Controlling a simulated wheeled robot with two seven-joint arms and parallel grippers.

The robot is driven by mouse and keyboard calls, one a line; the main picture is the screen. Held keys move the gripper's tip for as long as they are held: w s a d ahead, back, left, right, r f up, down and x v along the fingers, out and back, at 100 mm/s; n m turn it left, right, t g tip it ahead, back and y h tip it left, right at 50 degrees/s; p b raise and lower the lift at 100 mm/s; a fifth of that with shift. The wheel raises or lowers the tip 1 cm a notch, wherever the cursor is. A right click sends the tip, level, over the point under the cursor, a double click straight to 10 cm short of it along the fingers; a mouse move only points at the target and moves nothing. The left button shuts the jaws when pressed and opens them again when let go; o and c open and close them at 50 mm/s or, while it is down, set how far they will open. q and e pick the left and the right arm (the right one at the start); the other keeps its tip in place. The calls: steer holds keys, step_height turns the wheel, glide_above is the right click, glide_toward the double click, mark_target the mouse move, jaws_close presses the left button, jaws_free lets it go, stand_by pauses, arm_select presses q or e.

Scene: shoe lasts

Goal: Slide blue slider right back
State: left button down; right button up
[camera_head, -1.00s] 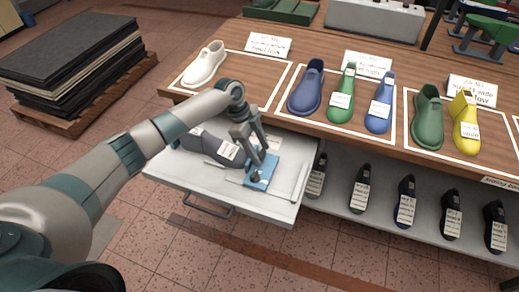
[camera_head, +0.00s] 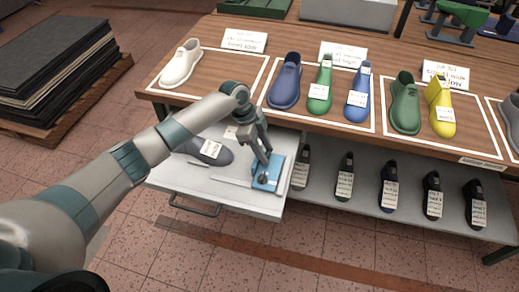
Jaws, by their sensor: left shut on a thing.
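The blue slider (camera_head: 272,175) is a flat light-blue block with a dark knob, at the right side of the open grey drawer (camera_head: 235,200). My left gripper (camera_head: 264,174) reaches down over it from above, with its fingers shut around the knob. The fingertips partly hide the knob. A light rail or groove runs left from the slider along the drawer floor. A dark grey shoe last (camera_head: 207,150) with a label lies in the drawer, left of the slider and partly behind my arm. My right gripper is not in view.
The wooden table (camera_head: 225,65) above holds a white last (camera_head: 181,64), blue, green and yellow lasts, and label cards. Several dark lasts stand on the shelf right of the drawer. A pallet with dark sheets (camera_head: 50,75) stands at the left. The floor in front is clear.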

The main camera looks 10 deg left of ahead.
arm_select(q)
steer(key=c, duration=1.1)
jaws_free()
steer(key=shift+d+r, duration=0.1)
steer(key=shift+d, duration=0.25)
steer(key=shift+a, duration=0.15)
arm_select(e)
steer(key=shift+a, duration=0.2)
arm_select(q)
steer(key=shift+r, duration=0.1)
steer(key=shift+a+r, duration=0.15)
steer(key=shift+r, duration=0.05)
steer(key=shift+b+v, duration=1.9)
steer(key=shift+v, duration=6.4)
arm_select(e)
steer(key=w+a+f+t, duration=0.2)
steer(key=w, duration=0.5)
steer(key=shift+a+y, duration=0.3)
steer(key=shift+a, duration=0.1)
